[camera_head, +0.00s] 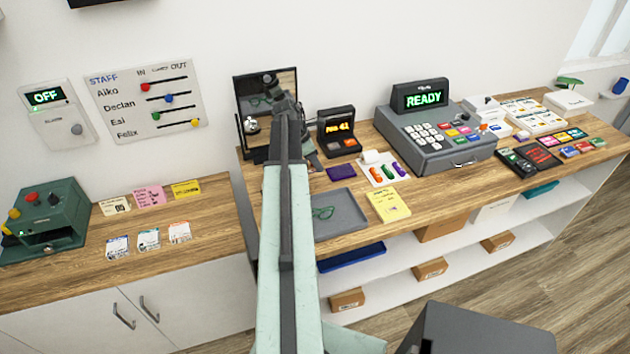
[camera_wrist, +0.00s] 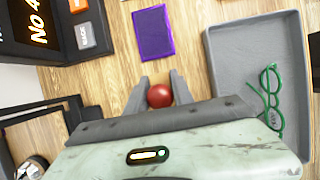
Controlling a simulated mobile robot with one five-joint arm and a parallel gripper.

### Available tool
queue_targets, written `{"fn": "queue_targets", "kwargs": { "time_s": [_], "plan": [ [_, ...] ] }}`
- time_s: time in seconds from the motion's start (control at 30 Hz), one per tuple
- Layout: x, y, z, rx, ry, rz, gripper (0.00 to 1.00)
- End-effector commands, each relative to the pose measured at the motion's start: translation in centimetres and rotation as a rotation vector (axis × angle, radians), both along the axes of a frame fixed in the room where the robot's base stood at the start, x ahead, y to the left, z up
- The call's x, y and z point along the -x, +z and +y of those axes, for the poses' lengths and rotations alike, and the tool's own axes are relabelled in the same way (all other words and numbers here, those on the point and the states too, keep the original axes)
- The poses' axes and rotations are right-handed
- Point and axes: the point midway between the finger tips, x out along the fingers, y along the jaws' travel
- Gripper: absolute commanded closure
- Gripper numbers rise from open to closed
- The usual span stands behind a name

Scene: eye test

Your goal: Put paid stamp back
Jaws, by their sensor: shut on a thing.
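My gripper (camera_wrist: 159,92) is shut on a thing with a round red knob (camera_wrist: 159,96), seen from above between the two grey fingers. The knob looks like a stamp handle, but its lower part is hidden and no word on it shows. The gripper is over the wooden counter, left of the grey tray and below the purple pad (camera_wrist: 153,32) in the wrist view. The pad also shows in the head view (camera_head: 341,172). In the head view my arm hides most of the gripper and the held thing.
The grey tray (camera_head: 346,225) holds green glasses (camera_wrist: 270,95). A number display (camera_head: 337,126) and a dark-framed stand (camera_head: 241,92) are close by. A white card with colored pieces (camera_head: 370,158), a yellow note (camera_head: 389,206) and the cash register (camera_head: 436,140) stand to the right.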

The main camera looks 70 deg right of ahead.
Motion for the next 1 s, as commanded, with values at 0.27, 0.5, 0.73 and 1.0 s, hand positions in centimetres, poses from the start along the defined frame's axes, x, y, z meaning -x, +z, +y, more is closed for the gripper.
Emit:
{"fn": "queue_targets", "kwargs": {
  "time_s": [0.27, 0.5, 0.73, 1.0],
  "plan": [
    [0.0, -2.3, 0.0, 0.0, 0.001, 0.0, 0.97],
    [-0.1, -5.0, 0.0, 0.0, 0.001, 0.0, 0.97],
    [-0.1, -4.8, 0.1, 0.0, 0.002, 0.0, 0.97],
    [-0.2, -4.9, 0.1, 0.0, 0.002, 0.0, 0.5]
  ]
}}
